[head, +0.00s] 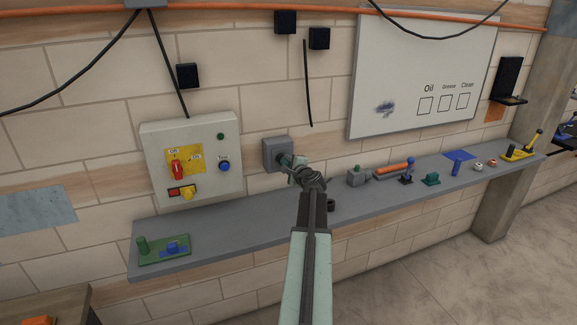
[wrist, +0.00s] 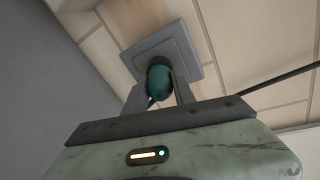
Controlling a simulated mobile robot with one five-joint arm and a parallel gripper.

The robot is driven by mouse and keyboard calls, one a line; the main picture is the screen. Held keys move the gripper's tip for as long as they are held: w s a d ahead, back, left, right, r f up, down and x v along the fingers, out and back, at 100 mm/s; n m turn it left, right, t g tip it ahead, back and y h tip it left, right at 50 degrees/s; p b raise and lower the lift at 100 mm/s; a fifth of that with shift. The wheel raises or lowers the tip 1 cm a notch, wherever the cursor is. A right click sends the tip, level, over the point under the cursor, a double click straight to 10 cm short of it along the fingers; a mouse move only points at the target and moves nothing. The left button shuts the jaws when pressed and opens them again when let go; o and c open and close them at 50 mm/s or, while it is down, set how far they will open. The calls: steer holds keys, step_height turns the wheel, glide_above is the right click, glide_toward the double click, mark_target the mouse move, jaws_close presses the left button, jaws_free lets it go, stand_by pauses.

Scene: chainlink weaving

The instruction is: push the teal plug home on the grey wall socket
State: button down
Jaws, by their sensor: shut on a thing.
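The grey wall socket (head: 274,153) is a square box on the block wall, right of the white control box. It also shows in the wrist view (wrist: 187,48), straight ahead of my gripper. The teal plug (wrist: 159,84) is between my two fingers, which are shut on it. Its far end meets a dark round part at the middle of the socket face. I cannot tell how deep it sits. In the head view my gripper (head: 294,170) is at the socket's lower right, and my wrist hides most of the plug.
A grey shelf (head: 225,233) runs along the wall below the socket. On it are a green tray (head: 180,256), a grey block (head: 358,178), an orange cylinder (head: 393,169) and a teal piece (head: 431,179). The control box (head: 212,130) is left of the socket. A black cable (head: 307,85) hangs above.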

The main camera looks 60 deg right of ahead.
steer(key=shift+w+d+f, duration=0.15)
steer(key=shift+w+d, duration=0.1)
steer(key=shift+w, duration=0.1)
steer(key=c, duration=0.9)
jaws_free()
steer(key=shift+c, duration=0.2)
steer(key=shift+s, duration=0.1)
steer(key=p+v, duration=0.1)
steer(key=v, duration=0.6)
steer(key=shift+s+a, duration=0.3)
